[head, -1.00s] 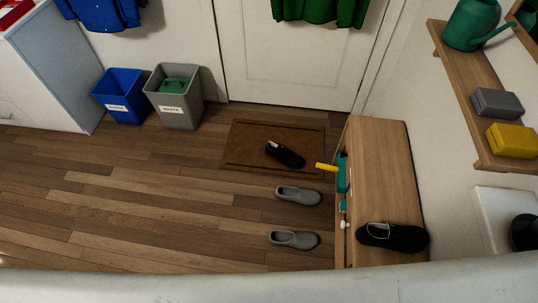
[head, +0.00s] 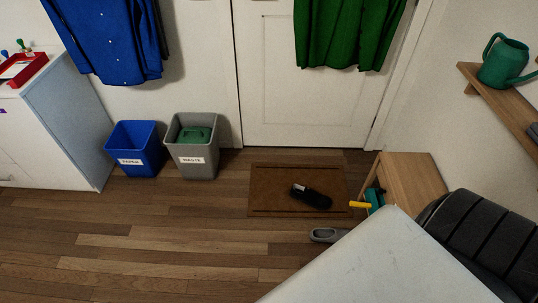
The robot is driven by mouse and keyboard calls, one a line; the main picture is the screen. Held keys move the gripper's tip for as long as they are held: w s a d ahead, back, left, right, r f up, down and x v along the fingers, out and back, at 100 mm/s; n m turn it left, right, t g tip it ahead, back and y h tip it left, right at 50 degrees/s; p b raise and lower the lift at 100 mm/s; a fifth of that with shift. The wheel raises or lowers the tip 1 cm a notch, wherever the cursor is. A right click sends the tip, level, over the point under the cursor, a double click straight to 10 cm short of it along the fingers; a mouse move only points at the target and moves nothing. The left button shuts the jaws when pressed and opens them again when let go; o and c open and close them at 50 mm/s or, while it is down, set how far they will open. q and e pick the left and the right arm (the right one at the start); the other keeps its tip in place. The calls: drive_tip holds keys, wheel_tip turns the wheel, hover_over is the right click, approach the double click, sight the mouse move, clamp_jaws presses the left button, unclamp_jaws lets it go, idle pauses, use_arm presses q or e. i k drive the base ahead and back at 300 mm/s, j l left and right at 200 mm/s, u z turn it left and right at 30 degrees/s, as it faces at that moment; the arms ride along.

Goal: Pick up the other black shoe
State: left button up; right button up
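A black shoe (head: 311,196) lies on the brown doormat (head: 270,207) in front of the white door, in the head view. Its toe points to the right. The other black shoe, seen earlier on top of the wooden bench (head: 412,178), is out of sight now. A white surface and a dark ribbed part cover the lower right of the view and hide much of the bench. Neither of my grippers shows in the view.
A grey shoe (head: 326,235) lies on the floor near the mat. A blue paper bin (head: 137,150) and a grey waste bin (head: 192,150) stand by the wall. A yellow-handled teal object (head: 373,199) is at the bench's side. The wood floor (head: 170,240) at left is clear.

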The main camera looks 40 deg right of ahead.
sight(305, 194)
drive_tip(key=i+j, duration=0.25)
drive_tip(key=i, duration=0.15)
drive_tip(key=i+j+z, duration=0.1)
drive_tip(key=i+j, duration=0.2)
drive_tip(key=i, duration=0.15)
drive_tip(key=i+l+z, duration=0.1)
drive_tip(key=i+z, duration=0.15)
drive_tip(key=z, duration=0.2)
drive_tip(key=i+z, duration=0.2)
drive_tip(key=z, duration=0.25)
drive_tip(key=i+j+z, duration=0.1)
drive_tip(key=i+z, duration=0.15)
drive_tip(key=z, duration=0.2)
